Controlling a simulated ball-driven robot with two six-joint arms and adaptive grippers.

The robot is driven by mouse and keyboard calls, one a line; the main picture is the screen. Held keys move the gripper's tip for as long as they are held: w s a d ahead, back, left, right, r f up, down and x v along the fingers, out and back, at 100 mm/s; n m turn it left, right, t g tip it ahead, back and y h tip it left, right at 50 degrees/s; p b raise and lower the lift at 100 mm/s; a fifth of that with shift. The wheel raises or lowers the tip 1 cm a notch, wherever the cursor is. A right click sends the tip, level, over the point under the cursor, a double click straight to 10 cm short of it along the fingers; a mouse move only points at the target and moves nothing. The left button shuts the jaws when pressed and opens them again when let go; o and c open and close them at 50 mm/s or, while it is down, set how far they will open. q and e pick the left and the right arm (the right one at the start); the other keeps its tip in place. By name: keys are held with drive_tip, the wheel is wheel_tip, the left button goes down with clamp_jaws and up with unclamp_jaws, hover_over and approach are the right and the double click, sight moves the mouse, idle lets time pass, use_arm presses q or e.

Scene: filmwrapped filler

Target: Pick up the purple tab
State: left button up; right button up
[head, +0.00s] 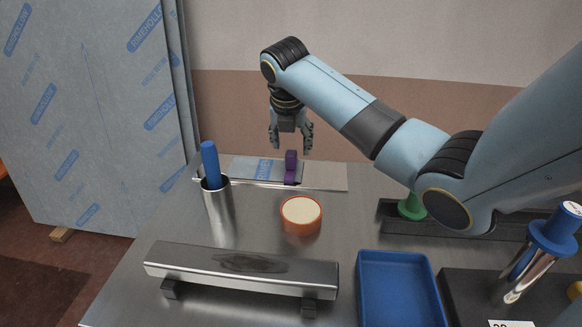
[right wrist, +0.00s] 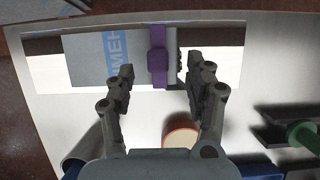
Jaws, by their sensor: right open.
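The purple tab (head: 291,167) stands at the back of the metal table, at the right end of a flat grey film-covered piece with blue print (head: 262,168). In the right wrist view the purple tab (right wrist: 158,55) lies beyond the fingertips, between their lines and nearer the right finger. My right gripper (head: 291,148) points down above the tab, open and empty, with a gap to it. Its two fingers also show in the right wrist view (right wrist: 160,80). My left gripper is not in view.
A metal cup (head: 218,205) with a blue-handled tool stands at left. An orange-rimmed round tub (head: 301,214) sits in front of the tab. A steel bar (head: 240,268) and a blue tray (head: 399,290) are nearer. Film-wrapped panels (head: 90,100) stand behind left.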

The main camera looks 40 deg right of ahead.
sight(291, 152)
drive_tip(key=b+x, duration=0.1)
drive_tip(key=x, duration=0.3)
drive_tip(key=shift+f, duration=0.35)
drive_tip(key=shift+c, duration=0.4)
clamp_jaws()
drive_tip(key=shift+r, duration=0.15)
